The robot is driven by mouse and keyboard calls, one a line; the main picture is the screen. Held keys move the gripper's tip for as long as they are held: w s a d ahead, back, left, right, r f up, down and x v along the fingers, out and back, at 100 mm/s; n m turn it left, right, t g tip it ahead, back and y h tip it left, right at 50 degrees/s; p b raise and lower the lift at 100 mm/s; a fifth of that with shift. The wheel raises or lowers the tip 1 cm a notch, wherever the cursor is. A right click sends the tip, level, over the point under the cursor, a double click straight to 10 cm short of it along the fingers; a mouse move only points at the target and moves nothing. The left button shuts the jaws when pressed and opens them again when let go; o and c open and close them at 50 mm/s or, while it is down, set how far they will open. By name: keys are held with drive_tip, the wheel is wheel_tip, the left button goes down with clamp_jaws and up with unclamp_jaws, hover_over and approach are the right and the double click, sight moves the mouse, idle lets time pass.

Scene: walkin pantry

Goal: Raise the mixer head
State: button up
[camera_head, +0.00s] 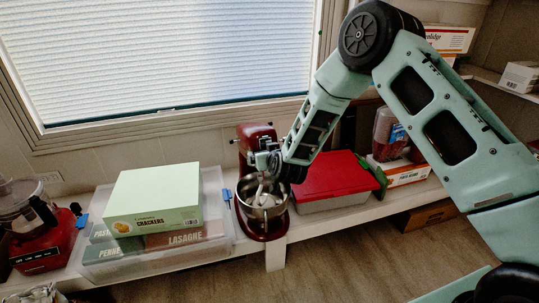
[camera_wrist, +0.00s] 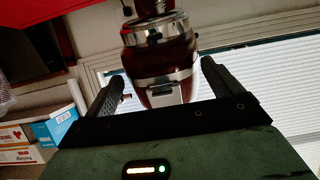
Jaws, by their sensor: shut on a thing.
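The stand mixer is dark red, with a steel bowl (camera_head: 262,203) on a red base (camera_head: 264,232), on the white shelf below the window. The mixer head (camera_head: 256,133) is red, partly hidden behind my gripper (camera_head: 268,163). A pale beater shows in the bowl. In the wrist view the mixer head (camera_wrist: 165,58), with its silver band, lies between the two dark fingers of my gripper (camera_wrist: 161,75), which is shut on it. The finger contacts are partly hidden, and I cannot tell how far the head is tilted.
Left of the mixer, a clear bin (camera_head: 222,232) holds pasta boxes, with a green crackers box (camera_head: 155,198) on top. Right of it stands a red-lidded container (camera_head: 328,178). A red food processor (camera_head: 45,243) is at far left. The floor in front is clear.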

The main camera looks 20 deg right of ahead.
sight(262, 130)
drive_tip(key=w+r+p, duration=0.1)
drive_tip(key=r+p, duration=0.1)
drive_tip(key=w+r+g+p, duration=0.1)
drive_tip(key=w+r+p, duration=0.1)
drive_tip(key=r, duration=0.1)
drive_tip(key=w+r+g+p, duration=0.1)
drive_tip(key=w+r+p, duration=0.1)
drive_tip(key=shift+w+r+p, duration=0.2)
drive_tip(key=shift+w+p, duration=0.05)
drive_tip(key=shift+p, duration=0.05)
drive_tip(key=shift+w+r+p, duration=0.55)
drive_tip(key=shift+w, duration=0.35)
drive_tip(key=o, duration=1.1)
drive_tip(key=shift+f, duration=0.1)
drive_tip(key=v, duration=1.7)
drive_tip(key=shift+r+p, duration=0.4)
